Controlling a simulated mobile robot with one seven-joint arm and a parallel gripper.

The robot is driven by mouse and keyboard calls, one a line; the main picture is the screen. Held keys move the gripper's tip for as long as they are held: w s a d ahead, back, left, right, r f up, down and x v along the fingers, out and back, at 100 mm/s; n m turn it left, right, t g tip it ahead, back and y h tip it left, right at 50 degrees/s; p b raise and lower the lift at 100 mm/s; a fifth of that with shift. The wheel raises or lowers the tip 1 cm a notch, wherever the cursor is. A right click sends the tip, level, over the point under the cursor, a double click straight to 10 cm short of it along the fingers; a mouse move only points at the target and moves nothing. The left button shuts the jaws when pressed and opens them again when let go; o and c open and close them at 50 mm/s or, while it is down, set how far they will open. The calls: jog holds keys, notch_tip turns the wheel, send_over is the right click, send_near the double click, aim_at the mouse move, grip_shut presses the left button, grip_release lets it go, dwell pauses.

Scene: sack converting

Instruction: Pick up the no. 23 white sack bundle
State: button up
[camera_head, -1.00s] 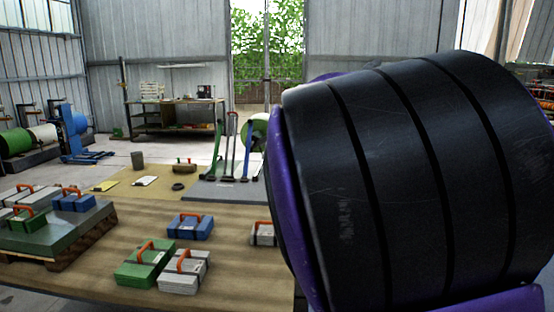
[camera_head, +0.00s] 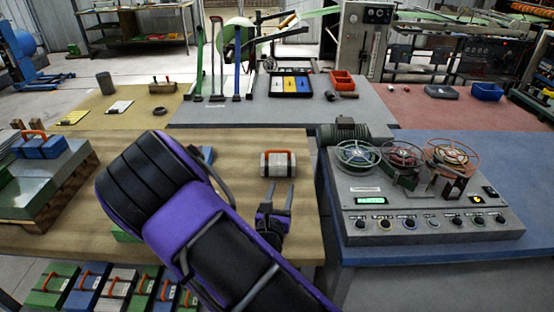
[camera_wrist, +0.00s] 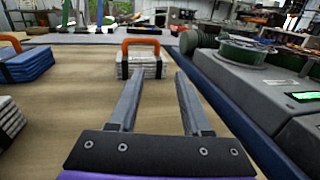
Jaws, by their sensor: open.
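A white sack bundle (camera_head: 278,163) with an orange handle and a dark strap lies on the tan table, right of centre. In the wrist view the white bundle (camera_wrist: 143,65) stands just beyond the fingers, slightly left of the middle between them. No number can be read on it. My gripper (camera_head: 279,193) is open and empty, its fingers pointing at the bundle from the near side, apart from it. The fingers also show in the wrist view (camera_wrist: 158,85). Another white bundle (camera_wrist: 9,120) is partly cut off at the left of the wrist view.
A blue bundle (camera_wrist: 26,64) lies to the left, and my arm hides part of the table. Several bundles, including a white one (camera_head: 120,283), sit below the table edge at lower left. A grey control console (camera_head: 430,215) with wheels stands close on the right.

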jog(key=shift+w+d+f, duration=0.1)
jog(key=shift+w+f, duration=0.1)
jog(key=shift+w, duration=0.2)
send_near(289, 157)
jog(key=w, duration=0.1)
jog(key=w+d, duration=0.1)
jog(key=w, duration=0.3)
jog(key=shift+d+r, duration=0.15)
jog(key=shift+d, duration=0.15)
jog(key=shift+w+d+b, duration=0.1)
jog(key=shift+w+b, duration=0.15)
jog(key=shift+w, duration=1.15)
jog(key=shift+w+d+b, duration=0.15)
jog(key=shift+w+b, duration=0.05)
jog(key=shift+w, duration=1.15)
grip_shut()
